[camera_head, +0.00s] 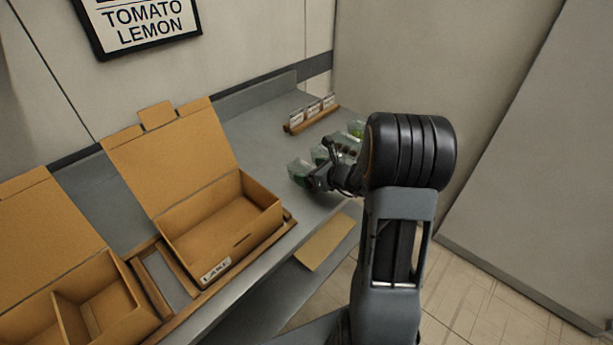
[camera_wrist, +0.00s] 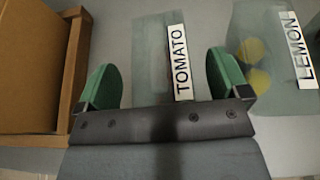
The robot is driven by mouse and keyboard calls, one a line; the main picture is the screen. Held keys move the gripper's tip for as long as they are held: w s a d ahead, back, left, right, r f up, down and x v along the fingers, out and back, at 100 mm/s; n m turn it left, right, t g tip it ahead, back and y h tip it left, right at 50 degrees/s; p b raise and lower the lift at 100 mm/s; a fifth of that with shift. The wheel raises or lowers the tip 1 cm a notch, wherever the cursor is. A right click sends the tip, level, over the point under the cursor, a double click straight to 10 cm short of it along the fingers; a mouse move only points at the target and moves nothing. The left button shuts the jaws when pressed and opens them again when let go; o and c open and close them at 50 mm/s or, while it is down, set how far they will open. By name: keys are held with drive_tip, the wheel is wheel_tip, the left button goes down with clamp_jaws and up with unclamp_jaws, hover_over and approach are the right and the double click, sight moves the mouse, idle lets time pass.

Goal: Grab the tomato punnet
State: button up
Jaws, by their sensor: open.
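The tomato punnet (camera_wrist: 152,62), a clear pale tray with a white TOMATO label, lies between and just beyond the fingers in the wrist view. Its contents are blurred. My gripper (camera_wrist: 163,78) is open, with one green finger to each side of the punnet and nothing gripped. In the head view, my gripper (camera_head: 316,181) is low over the grey counter beside the row of clear punnets. The nearest punnet (camera_head: 299,170) shows to its left; its label cannot be read there. My arm hides part of the row.
A lemon punnet (camera_wrist: 252,62) with yellow fruit stands close on the right in the wrist view. An open cardboard box (camera_head: 230,222) in a wooden frame is left of the punnets. A wooden rack with small cards (camera_head: 311,118) stands behind. A wall sign (camera_head: 140,22) reads TOMATO, LEMON.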

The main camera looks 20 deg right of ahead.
drive_tip(key=c, duration=1)
drive_tip(key=shift+r, duration=0.1)
